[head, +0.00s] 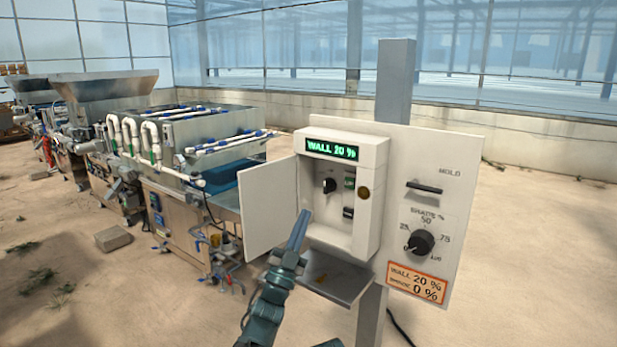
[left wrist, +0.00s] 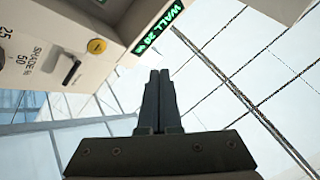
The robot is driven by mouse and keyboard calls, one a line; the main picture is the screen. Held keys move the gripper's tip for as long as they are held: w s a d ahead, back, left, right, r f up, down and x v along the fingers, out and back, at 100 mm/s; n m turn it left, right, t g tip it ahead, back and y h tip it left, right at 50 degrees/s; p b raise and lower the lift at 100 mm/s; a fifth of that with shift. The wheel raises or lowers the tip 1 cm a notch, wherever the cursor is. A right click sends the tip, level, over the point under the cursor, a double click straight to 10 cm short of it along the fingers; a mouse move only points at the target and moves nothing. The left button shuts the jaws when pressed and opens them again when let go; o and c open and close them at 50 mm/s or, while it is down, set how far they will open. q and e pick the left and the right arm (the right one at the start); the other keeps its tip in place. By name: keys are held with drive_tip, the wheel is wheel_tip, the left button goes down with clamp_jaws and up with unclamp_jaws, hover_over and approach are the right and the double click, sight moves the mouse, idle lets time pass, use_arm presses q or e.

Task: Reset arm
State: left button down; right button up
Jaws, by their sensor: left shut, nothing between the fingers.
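My left gripper (head: 299,232) is shut and empty in the head view, just in front of the lower left of the open control box (head: 369,158). Its closed fingers also show in the left wrist view (left wrist: 159,98), pointing up past the box. The box's green display (head: 332,149) reads WALL 20 %. Inside are a black knob (head: 328,185), a small green indicator (head: 349,183) and a dark switch (head: 348,212). A yellow-brown round button (head: 364,193) is on its right; it looks yellow in the left wrist view (left wrist: 97,46). My right gripper is not in view.
The box's white door (head: 268,206) stands open to the left. A small shelf (head: 338,277) juts out below. Seeder machinery (head: 205,135) stands behind left.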

use_arm(q)
drive_tip(key=w+f+n+g+y+p, duration=0.1)
drive_tip(key=w+f+n+g+y, duration=0.1)
drive_tip(key=f+n+y, duration=0.3)
drive_tip(key=w+f+n+g+y+p, duration=0.1)
drive_tip(key=w+f+g+y, duration=0.2)
drive_tip(key=f, duration=0.4)
drive_tip(key=s+a+f+n+g+y+p, duration=0.1)
drive_tip(key=s+f+g+y, duration=0.15)
drive_tip(key=f, duration=0.25)
drive_tip(key=s+f+n+g+y, duration=0.1)
drive_tip(key=s+f+g, duration=0.25)
drive_tip(key=f, duration=0.25)
drive_tip(key=s+a+f+g+y, duration=0.1)
drive_tip(key=s+f+g, duration=0.2)
drive_tip(key=s, duration=0.5)
drive_tip(key=s+a+f+g+y+p, duration=0.1)
drive_tip(key=s+f+g, duration=0.2)
drive_tip(key=s+g, duration=0.2)
drive_tip(key=s+a+f+n+g+y+p, duration=0.1)
drive_tip(key=s+f+g, duration=0.2)
drive_tip(key=s, duration=0.8)
drive_tip(key=shift+s+a+g, duration=0.2)
drive_tip(key=shift+g, duration=0.7)
